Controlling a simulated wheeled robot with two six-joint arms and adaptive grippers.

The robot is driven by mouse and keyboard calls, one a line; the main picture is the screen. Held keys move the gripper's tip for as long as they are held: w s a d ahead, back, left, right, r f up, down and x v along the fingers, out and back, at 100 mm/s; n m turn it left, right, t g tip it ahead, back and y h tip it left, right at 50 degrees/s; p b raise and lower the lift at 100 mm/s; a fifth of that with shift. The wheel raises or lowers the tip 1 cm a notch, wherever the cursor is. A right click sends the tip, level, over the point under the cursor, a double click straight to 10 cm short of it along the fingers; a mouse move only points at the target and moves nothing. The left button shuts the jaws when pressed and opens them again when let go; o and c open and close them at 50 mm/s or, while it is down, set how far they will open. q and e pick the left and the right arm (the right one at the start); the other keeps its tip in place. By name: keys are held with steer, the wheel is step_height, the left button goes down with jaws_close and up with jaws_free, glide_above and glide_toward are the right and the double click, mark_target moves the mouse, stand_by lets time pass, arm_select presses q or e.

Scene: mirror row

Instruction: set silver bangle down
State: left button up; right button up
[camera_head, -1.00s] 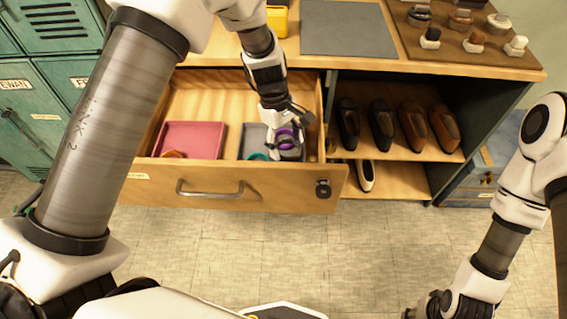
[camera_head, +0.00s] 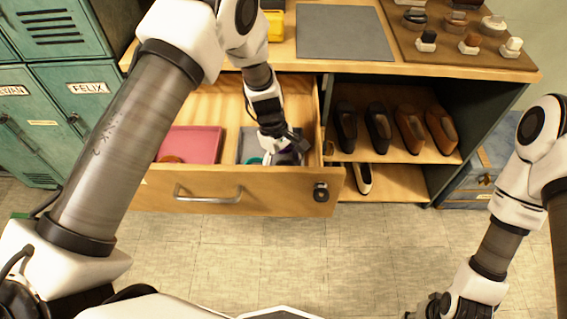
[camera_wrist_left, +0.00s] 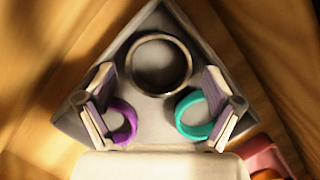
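The silver bangle (camera_wrist_left: 160,93) lies in the grey tray (camera_wrist_left: 160,122) in the left wrist view, towards the tray's far corner. My left gripper (camera_wrist_left: 158,108) is open, its two fingers wide apart, with the silver bangle just ahead between them and nothing held. A purple bangle (camera_wrist_left: 130,118) lies by the left finger, and a teal bangle (camera_wrist_left: 181,122) by the right finger. In the head view my left gripper (camera_head: 286,157) reaches down into the grey tray (camera_head: 246,142) and hides the silver bangle. My right gripper (camera_head: 428,308) is at the bottom edge, partly cut off.
The tray sits in an open wooden drawer (camera_head: 250,190). A pink tray (camera_head: 195,143) with an orange-brown ring (camera_head: 170,159) is to its left. A grey mat (camera_head: 345,32) lies on the cabinet top. Shoes (camera_head: 410,127) stand on shelves at the right.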

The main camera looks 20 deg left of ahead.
stand_by(0.3)
arm_select(q)
steer(key=shift+r, duration=0.25)
steer(key=v, duration=1.2)
